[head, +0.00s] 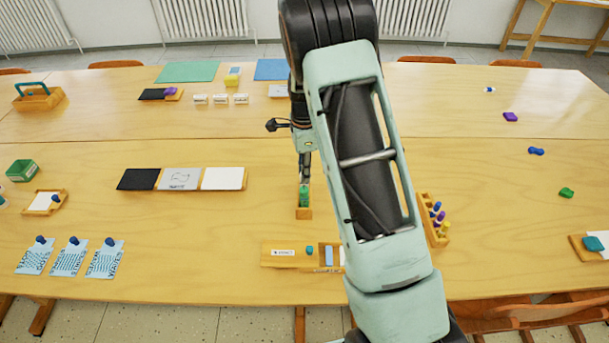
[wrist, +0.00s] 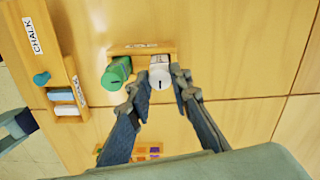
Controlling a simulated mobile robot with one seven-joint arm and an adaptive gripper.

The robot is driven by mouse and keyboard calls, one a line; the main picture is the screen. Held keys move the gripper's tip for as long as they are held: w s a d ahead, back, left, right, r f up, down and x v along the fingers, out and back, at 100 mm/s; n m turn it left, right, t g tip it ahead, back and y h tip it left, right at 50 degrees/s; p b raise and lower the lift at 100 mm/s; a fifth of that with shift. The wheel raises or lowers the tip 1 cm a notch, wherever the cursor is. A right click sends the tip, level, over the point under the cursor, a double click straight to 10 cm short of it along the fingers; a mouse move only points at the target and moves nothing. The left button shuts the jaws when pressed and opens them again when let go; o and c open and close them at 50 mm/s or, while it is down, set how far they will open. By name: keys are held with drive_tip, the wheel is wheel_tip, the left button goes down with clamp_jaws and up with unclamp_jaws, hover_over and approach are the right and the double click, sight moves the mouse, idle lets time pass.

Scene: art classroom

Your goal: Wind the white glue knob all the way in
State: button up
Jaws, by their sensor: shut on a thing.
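The white glue knob (wrist: 160,77) is on a white stick at the right end of a small wooden holder (wrist: 141,49). A green glue stick (wrist: 117,72) is beside it on the left. My gripper (wrist: 162,80) has one finger on each side of the white knob and is shut on it. In the head view my gripper (head: 304,168) points down at the holder (head: 303,214), with the green stick (head: 303,195) visible in it. My gripper hides the white knob there.
A wooden chalk box (head: 280,261) with a teal knob (head: 309,250) lies near the front edge. A wooden rack of coloured pieces (head: 440,239) stands to the right of my arm. Black, grey and white panels (head: 181,179) lie left of the holder.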

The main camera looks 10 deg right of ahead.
drive_tip(key=shift+n, duration=1.2)
drive_tip(key=o, duration=1.6)
drive_tip(key=shift+c, duration=0.2)
drive_tip(key=m+p, duration=0.1)
drive_tip(key=m, duration=0.4)
drive_tip(key=shift+r+m, duration=0.1)
drive_tip(key=shift+m, duration=0.3)
drive_tip(key=m+p, duration=0.1)
drive_tip(key=m, duration=0.2)
drive_tip(key=shift+m+p, duration=0.6)
drive_tip(key=shift+m, duration=0.8)
